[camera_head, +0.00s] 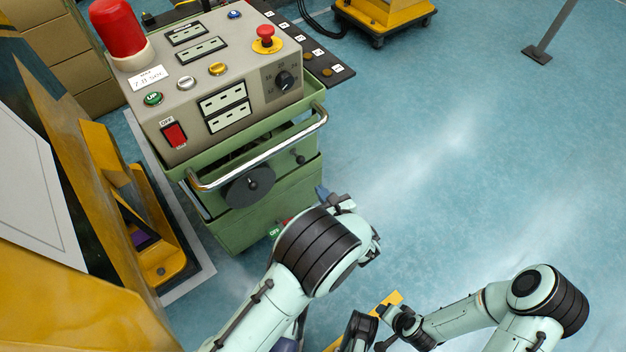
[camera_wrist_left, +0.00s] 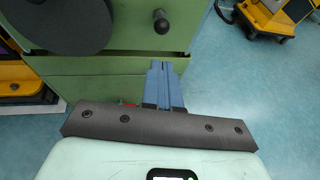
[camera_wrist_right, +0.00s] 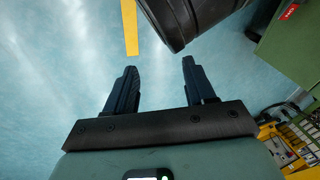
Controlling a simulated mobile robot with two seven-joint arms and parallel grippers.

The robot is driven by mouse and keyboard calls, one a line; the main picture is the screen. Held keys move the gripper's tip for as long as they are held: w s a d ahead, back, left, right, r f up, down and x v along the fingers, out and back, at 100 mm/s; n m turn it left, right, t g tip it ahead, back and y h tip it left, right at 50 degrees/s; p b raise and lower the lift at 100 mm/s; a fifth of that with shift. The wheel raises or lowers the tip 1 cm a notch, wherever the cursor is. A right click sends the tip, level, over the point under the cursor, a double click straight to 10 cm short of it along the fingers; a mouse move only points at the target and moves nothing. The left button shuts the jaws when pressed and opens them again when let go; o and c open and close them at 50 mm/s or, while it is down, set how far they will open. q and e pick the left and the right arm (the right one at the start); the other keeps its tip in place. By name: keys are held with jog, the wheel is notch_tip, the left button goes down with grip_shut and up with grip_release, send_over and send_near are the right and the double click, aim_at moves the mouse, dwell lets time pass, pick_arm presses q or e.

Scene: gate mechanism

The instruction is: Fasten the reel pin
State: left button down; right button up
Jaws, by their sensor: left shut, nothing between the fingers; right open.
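A round black reel (camera_head: 248,187) sits on the front of the green cart (camera_head: 262,215), below its metal handlebar; part of it shows in the left wrist view (camera_wrist_left: 65,22). A small black knob-ended pin (camera_head: 299,157) sticks out of the cart front to the right of the reel; it also shows in the left wrist view (camera_wrist_left: 161,20). My left gripper (camera_head: 322,192) is shut and empty, in front of the cart's lower part and below the pin; its blue fingers (camera_wrist_left: 163,68) touch each other. My right gripper (camera_wrist_right: 157,70) is open and empty over the floor, away from the cart.
The cart's top panel (camera_head: 220,85) carries buttons, a dial, a red switch and a red lamp. A metal handlebar (camera_head: 270,152) juts out above the reel. Yellow machinery (camera_head: 160,245) stands close on the left. The blue floor to the right is mostly clear.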

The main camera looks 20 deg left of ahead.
pick_arm(q)
jog(key=shift+v, duration=1.6)
jog(key=shift+a, duration=0.1)
